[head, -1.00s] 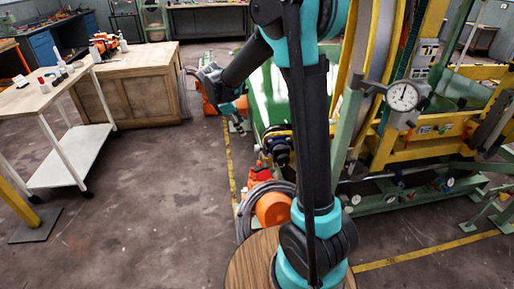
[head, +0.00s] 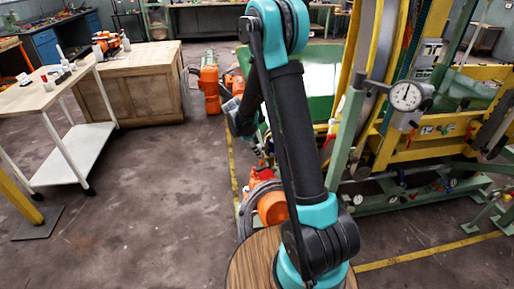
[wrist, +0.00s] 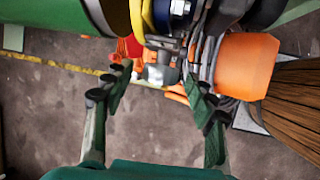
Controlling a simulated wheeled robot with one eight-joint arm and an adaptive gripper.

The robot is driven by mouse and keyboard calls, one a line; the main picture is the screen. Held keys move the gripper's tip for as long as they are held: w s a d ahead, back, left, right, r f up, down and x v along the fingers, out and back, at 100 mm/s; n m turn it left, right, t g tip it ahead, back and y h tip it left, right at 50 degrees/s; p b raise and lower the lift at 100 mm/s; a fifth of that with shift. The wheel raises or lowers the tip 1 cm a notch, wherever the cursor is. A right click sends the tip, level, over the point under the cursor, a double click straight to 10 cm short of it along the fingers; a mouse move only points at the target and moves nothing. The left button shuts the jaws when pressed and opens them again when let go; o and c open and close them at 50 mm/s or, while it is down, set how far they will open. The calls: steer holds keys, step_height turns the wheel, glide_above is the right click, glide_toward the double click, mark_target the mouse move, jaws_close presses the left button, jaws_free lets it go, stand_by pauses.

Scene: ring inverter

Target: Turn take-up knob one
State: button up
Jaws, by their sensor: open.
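My gripper (wrist: 160,92) is open in the wrist view, its two fingers spread wide over the dark floor and machine edge. Nothing is held between them. A grey block-like fitting (wrist: 161,74) shows beyond and between the fingertips. A round blue-ended part (wrist: 180,7) is at the top edge. I cannot tell whether either is take-up knob one. In the head view the end of my arm (head: 241,118) is low beside the green machine, and my fingers are not clear there. No knob can be made out with certainty in the head view.
An orange cylinder (wrist: 246,66) and coiled cables (wrist: 205,62) lie right of the gripper in the wrist view. The yellow-framed machine with a dial gauge (head: 406,96) stands at right.

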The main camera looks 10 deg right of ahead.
steer(key=shift+d+f, duration=0.1)
steer(key=shift+f, duration=0.1)
steer(key=c, duration=1.2)
steer(key=shift+s+t, duration=0.2)
steer(key=shift+t, duration=0.8)
steer(key=m+t, duration=0.1)
steer(key=t, duration=0.2)
steer(key=shift+s+f, duration=0.1)
steer(key=o, duration=1.2)
